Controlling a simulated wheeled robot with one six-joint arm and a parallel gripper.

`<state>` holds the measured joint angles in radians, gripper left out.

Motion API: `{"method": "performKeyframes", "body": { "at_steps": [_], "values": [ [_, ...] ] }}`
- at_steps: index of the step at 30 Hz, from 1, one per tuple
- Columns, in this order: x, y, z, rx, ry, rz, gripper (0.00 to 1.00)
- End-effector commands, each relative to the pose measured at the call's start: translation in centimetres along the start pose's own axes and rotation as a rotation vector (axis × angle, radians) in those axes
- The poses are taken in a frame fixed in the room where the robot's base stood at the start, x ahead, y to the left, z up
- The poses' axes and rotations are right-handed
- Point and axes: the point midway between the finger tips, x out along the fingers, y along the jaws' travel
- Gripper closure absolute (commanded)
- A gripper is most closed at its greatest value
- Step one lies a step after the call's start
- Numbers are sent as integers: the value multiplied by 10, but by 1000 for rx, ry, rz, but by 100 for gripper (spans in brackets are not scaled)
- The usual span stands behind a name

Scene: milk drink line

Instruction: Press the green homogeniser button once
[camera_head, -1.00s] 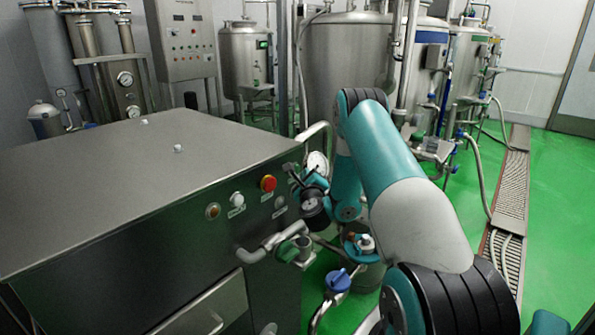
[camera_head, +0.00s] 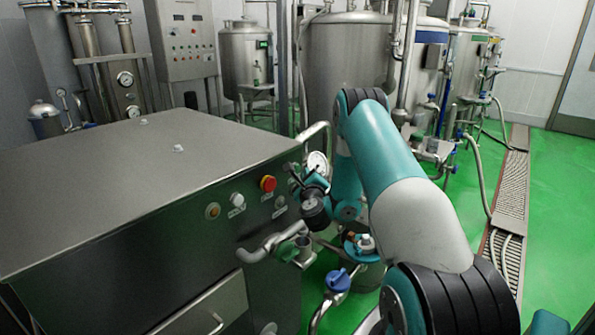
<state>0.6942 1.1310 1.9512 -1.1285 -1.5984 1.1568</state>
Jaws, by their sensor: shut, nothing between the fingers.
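The homogeniser is the large steel cabinet (camera_head: 120,205) on the left. My gripper (camera_head: 292,173) is small and dark in the picture, just right of the red button by the cabinet's front right corner. It is shut and holds nothing. I cannot tell whether it touches the panel.
A pressure gauge (camera_head: 317,162) and a bent steel pipe stand close behind my gripper. A pipe with a green valve part (camera_head: 287,250) sticks out below the panel. A blue-handled valve (camera_head: 337,280) is lower right.

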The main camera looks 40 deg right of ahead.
Motion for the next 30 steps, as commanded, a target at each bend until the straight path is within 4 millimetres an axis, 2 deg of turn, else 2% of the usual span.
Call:
{"method": "performKeyframes", "body": {
  "at_steps": [30],
  "values": [
    [6,4,5,0,0,1,100]
  ]
}}
